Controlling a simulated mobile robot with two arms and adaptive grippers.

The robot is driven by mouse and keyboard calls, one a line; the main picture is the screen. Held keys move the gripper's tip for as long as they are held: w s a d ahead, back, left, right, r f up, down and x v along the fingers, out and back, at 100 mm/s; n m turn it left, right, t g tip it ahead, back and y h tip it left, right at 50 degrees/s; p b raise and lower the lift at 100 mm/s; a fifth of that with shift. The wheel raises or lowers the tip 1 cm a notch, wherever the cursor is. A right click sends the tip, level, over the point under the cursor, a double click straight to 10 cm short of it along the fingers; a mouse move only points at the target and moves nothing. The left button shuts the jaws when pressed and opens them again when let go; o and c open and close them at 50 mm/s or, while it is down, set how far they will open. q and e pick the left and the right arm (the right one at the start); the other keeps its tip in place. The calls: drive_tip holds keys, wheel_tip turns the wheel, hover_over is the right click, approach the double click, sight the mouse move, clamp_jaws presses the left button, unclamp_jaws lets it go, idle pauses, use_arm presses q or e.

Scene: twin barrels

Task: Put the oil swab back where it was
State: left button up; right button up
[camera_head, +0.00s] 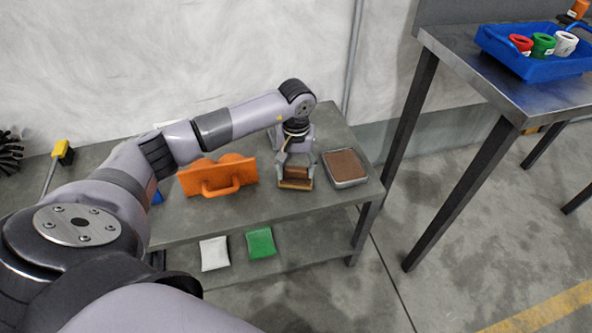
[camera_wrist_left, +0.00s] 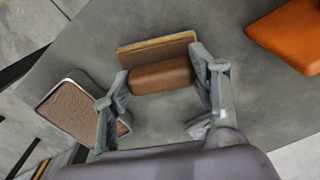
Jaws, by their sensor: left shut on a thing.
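The oil swab, which I take to be the brown block with a tan, board-like edge (camera_head: 295,184), is between the fingers of my left gripper (camera_head: 296,172) over the grey bench. In the left wrist view, the left gripper (camera_wrist_left: 160,73) has one finger at each end of the swab's brown block (camera_wrist_left: 162,76), shut on it. I cannot tell whether the swab touches the bench top. Right of it is a shallow metal tray with a brown surface (camera_head: 345,168), which also shows in the left wrist view (camera_wrist_left: 75,108). My right gripper is not in view.
An orange piece with a handle (camera_head: 217,178) stands left of the gripper on the bench (camera_head: 262,212). A white pad (camera_head: 214,254) and a green pad (camera_head: 261,243) lie on the lower shelf. A blue tray (camera_head: 535,62) with coloured rings sits on the right-hand table.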

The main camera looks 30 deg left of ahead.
use_arm(q)
drive_tip(key=shift+f, duration=0.3)
drive_tip(key=o, duration=1.3)
